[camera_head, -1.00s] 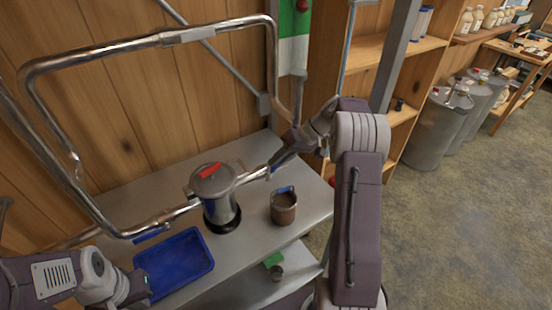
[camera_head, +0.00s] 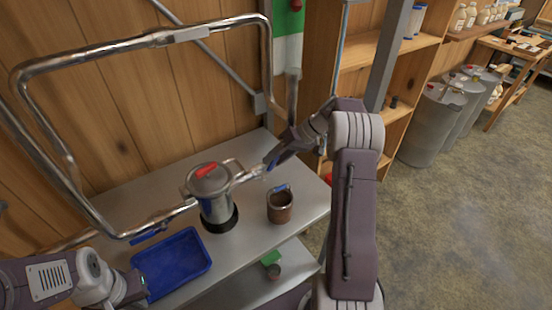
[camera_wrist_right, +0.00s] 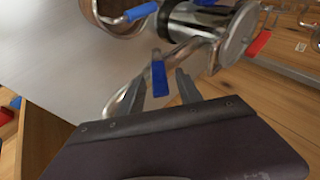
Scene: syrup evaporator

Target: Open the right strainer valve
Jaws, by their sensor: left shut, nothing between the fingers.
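The metal strainer pot (camera_head: 214,208) with a red lid handle stands on the steel bench, with a pipe at each side. In the right wrist view, the right valve's blue handle (camera_wrist_right: 159,78) stands between the two spread fingers of my right gripper (camera_wrist_right: 163,88), with gaps visible beside it. In the head view my right gripper (camera_head: 270,163) is at the right pipe and hides most of that valve. The left valve's blue handle (camera_head: 148,236) is at the left pipe. My left gripper (camera_head: 137,288) is shut and empty, low at the left, beside the blue tray.
A brown bucket (camera_head: 280,207) with a blue grip stands on the bench just right of the strainer. A blue tray (camera_head: 207,266) lies at the front left. Bent steel pipes (camera_head: 140,42) rise behind. Wooden shelves (camera_head: 365,52) stand at the back right; open floor lies beyond.

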